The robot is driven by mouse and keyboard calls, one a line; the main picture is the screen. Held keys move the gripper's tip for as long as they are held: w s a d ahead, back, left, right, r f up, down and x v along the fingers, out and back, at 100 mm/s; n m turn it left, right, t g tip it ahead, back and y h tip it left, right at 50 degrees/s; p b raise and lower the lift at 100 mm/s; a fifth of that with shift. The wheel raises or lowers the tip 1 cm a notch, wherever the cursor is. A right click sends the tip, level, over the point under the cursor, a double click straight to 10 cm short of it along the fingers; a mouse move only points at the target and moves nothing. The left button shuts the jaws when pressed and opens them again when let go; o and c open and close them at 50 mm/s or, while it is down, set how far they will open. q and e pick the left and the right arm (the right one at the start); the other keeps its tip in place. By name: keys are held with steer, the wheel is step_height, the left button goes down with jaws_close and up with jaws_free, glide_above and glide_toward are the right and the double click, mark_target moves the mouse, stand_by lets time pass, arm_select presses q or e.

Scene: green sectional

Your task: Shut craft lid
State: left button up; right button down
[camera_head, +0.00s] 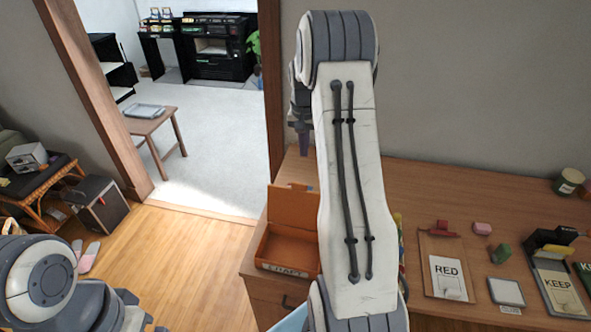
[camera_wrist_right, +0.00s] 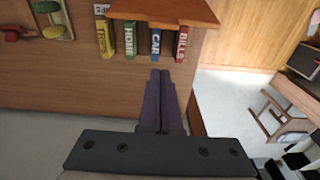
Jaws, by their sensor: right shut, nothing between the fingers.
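The craft box (camera_head: 262,246) is an orange-brown open box with a label on its front, on the left end of the wooden desk. Its lid (camera_head: 293,203) stands raised at the back. My right arm hides the right side of the box and lid. My right gripper (camera_head: 303,148) is partly hidden behind my arm, above and beyond the lid. In the right wrist view, the right gripper (camera_wrist_right: 160,75) is shut and empty, its dark fingers together and apart from anything. Part of my left arm shows at lower left, with its gripper out of sight.
Coloured upright binders (camera_wrist_right: 130,38) stand beneath an orange-brown panel (camera_wrist_right: 170,10) in the wrist view. A doorway and open floor (camera_head: 190,250) lie to the left.

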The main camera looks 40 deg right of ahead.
step_height(320, 180, down, 9)
steer(key=s+a+p, duration=0.1)
steer(key=a+p, duration=0.1)
steer(key=p, duration=0.3)
steer(key=shift+s, duration=0.3)
